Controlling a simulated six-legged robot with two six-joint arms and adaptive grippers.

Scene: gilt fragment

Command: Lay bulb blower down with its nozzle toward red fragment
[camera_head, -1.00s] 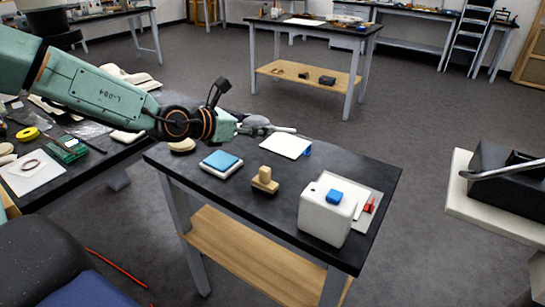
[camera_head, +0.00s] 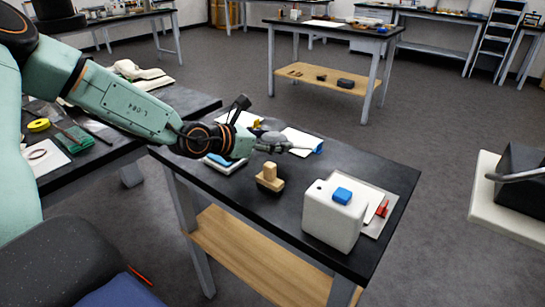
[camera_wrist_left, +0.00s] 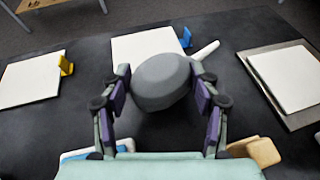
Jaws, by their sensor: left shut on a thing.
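The bulb blower, a grey bulb (camera_wrist_left: 162,82) with a pale nozzle (camera_wrist_left: 206,50), is held between the fingers of my left gripper (camera_wrist_left: 160,75). The nozzle points up and to the right in the wrist view. In the head view my left gripper (camera_head: 262,146) holds the blower (camera_head: 273,137) above the dark bench, its nozzle (camera_head: 300,151) pointing right. A small red piece (camera_head: 382,209) stands at a white card on a grey board (camera_head: 377,225), partly behind a white block. I cannot make out the red piece in the wrist view. My right gripper is not in view.
White cards with a yellow piece (camera_wrist_left: 66,65) and a blue piece (camera_wrist_left: 185,37) lie at the far side. The bench's front middle (camera_head: 285,208) is clear.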

